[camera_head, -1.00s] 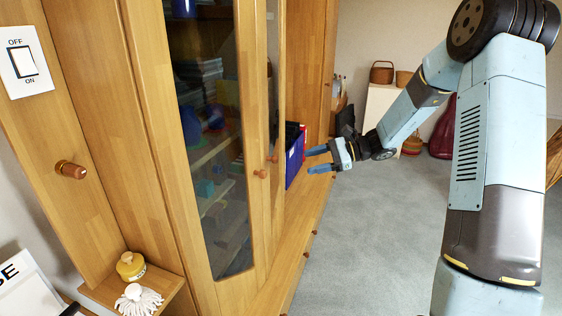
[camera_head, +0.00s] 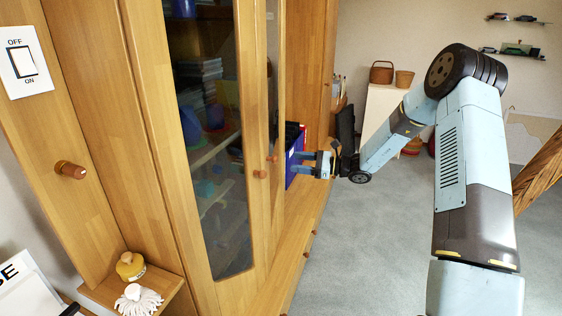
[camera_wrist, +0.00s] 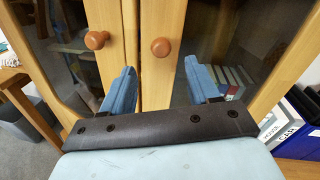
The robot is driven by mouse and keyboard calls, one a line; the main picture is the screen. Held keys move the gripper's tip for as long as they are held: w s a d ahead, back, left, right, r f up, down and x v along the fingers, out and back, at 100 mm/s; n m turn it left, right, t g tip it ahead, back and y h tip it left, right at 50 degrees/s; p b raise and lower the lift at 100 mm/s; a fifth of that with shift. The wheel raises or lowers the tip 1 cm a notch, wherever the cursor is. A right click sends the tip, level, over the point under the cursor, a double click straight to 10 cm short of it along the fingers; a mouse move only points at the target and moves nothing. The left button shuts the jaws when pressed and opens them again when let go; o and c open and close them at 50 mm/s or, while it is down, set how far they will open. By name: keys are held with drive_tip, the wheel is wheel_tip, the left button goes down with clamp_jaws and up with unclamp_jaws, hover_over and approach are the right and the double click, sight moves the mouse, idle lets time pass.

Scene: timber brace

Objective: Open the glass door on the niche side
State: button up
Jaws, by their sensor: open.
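A wooden cabinet has two glass doors, both shut, with round wooden knobs side by side at their meeting edges. The near glass door (camera_head: 222,205) has its knob (camera_head: 261,174); this knob shows at left in the wrist view (camera_wrist: 97,40). The other glass door (camera_head: 273,85) has its knob (camera_head: 272,159), which is the right one in the wrist view (camera_wrist: 160,47). That door is on the side of the niche with binders. My gripper (camera_head: 294,163) is open and empty. Its fingers point at the doors, apart from both knobs; the right knob lies between the fingers in the wrist view.
Blue binders (camera_wrist: 283,122) stand in the niche to the right, close beside my gripper. A slanted timber (camera_head: 541,172) stands at right. Grey carpet (camera_head: 345,240) is open before the cabinet.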

drive_tip(key=x, duration=0.7)
drive_tip(key=shift+a, duration=0.35)
clamp_jaws()
